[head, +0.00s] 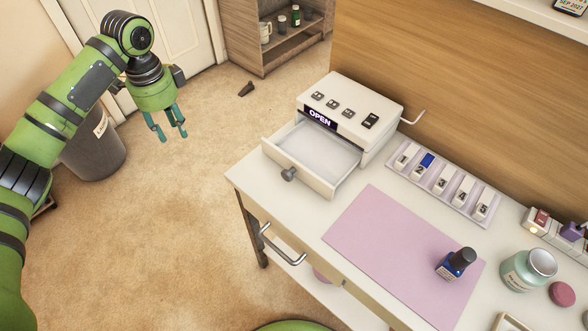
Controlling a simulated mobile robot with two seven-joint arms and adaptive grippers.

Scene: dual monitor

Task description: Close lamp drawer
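A white box (352,103) with a black "OPEN" label and several buttons on top stands at the back left of the white desk (305,215). Its drawer (318,150) is pulled out toward the front left and looks empty. A round grey knob (289,174) sits on the drawer's front. My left gripper (172,136) hangs over the floor, left of the drawer and apart from it. Its teal fingers point down, spread apart, with nothing between them. My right gripper is not in view.
A pink mat (400,252) with a dark nail polish bottle (456,264) lies right of the drawer. A crank handle (413,118) sticks out behind the box. A tray of swatches (445,185) lies nearby. A bin (92,150) stands under my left arm. Floor between gripper and desk is clear.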

